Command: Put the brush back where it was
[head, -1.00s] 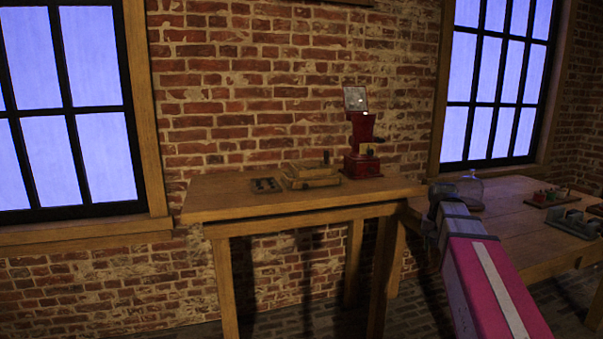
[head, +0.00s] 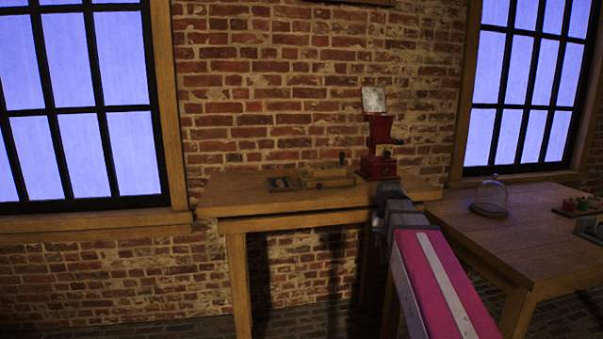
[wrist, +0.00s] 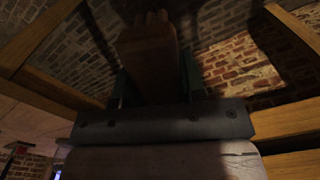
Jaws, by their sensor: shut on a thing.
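My gripper (wrist: 154,82) is shut on a brown, wooden-looking block, which I take to be the brush (wrist: 148,48). It sits between the two dark fingers in the wrist view, in shadow, so its details are unclear. In the head view my arm reaches in from the lower right. Its end is at the front right edge of the wooden table (head: 300,199), and the fingers and the brush are hidden there.
The table holds a small dark tray (head: 284,184), a wooden box with a knob (head: 327,178) and a red machine with a tilted plate (head: 379,160). A second table (head: 480,228) at right carries a glass dome (head: 491,197) and other devices. The back table's left end looks clear.

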